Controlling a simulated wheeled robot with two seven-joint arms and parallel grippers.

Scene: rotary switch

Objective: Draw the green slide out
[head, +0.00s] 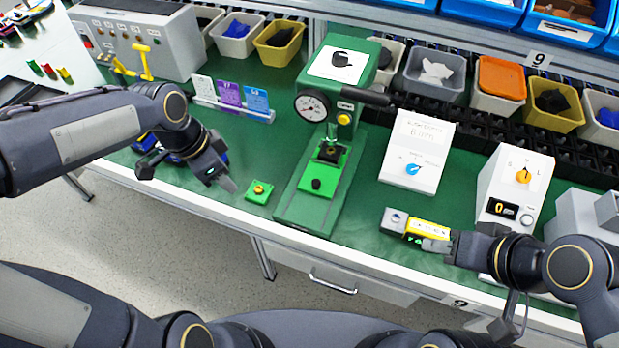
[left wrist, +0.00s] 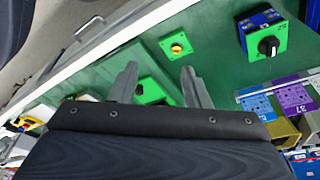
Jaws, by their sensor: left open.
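The green slide (head: 316,184) with a black knob lies at the front of the green press (head: 338,120) on the bench. A dark fitting sits on the press bed behind the knob. In the left wrist view a green plate with a dark knob, seemingly the slide (left wrist: 152,90), shows between and beyond the fingers, partly hidden by them. My left gripper (head: 228,184) is left of the press, apart from the slide; in the left wrist view it is open (left wrist: 158,78) and empty. My right gripper (head: 438,246) is at a yellow-and-grey device (head: 414,226); whether it grips it is unclear.
A small green plate with a yellow button (head: 259,191) lies between my left gripper and the press. A green-faced switch box (left wrist: 268,45) stands near my left gripper. Upright cards (head: 229,95) stand behind. A white box with a blue dial (head: 412,170) is right of the press.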

